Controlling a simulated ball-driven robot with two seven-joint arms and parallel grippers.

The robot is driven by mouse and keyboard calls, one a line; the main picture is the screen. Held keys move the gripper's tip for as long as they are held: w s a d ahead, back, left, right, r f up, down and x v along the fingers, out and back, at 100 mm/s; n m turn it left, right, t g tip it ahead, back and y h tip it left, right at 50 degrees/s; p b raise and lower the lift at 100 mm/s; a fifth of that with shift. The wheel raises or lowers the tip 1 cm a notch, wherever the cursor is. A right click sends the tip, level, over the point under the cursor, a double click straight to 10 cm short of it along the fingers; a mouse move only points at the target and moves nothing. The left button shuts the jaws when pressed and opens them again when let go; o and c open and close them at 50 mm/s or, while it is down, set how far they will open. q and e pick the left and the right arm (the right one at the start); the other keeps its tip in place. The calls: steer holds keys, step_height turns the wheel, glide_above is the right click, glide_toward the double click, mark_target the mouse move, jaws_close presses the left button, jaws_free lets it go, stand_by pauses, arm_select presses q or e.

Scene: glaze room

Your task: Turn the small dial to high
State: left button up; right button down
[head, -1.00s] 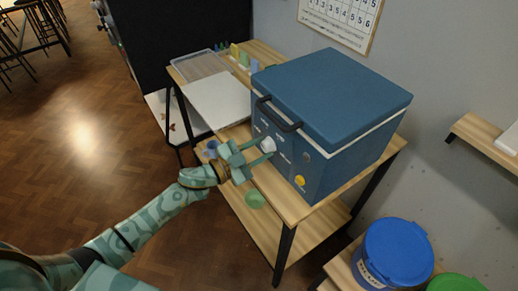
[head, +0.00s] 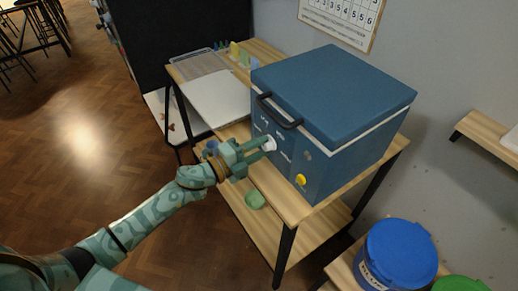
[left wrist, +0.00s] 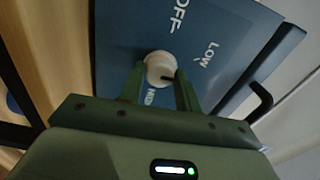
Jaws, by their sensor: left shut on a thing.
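The small dial (head: 270,144) is a pale round knob on the front of a blue kiln-like box (head: 335,88). In the left wrist view the dial (left wrist: 160,68) has a dark mark toward its lower right. White labels around it read OFF and LOW; another below is partly hidden by the fingers and hard to read. My left gripper (head: 261,148) is shut on the dial, with one finger (left wrist: 131,84) on each side of it. My right gripper is not in view.
A dark handle (head: 278,112) sticks out above the dial. A blue bucket (head: 400,252) stands at lower right.

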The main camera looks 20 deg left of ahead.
arm_select(q)
steer(key=m+b, duration=0.1)
steer(key=m, duration=0.4)
steer(key=shift+f+m+b, duration=0.2)
steer(key=shift+m+b, duration=0.1)
steer(key=shift+b, duration=0.1)
steer(key=m+b, duration=0.1)
steer(key=m, duration=0.3)
steer(key=shift+b, duration=0.3)
steer(key=m+b, duration=0.1)
steer(key=m, duration=0.4)
steer(key=shift+s+m+b, duration=0.1)
steer(key=shift+m+b, duration=0.7)
steer(key=shift+m, duration=1.2)
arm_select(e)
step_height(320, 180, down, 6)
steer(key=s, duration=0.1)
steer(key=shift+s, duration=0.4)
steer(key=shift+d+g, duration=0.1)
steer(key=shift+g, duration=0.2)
arm_select(q)
steer(key=o, duration=0.9)
steer(key=shift+c, duration=0.2)
steer(key=shift+o, duration=0.5)
steer(key=shift+r, duration=0.1)
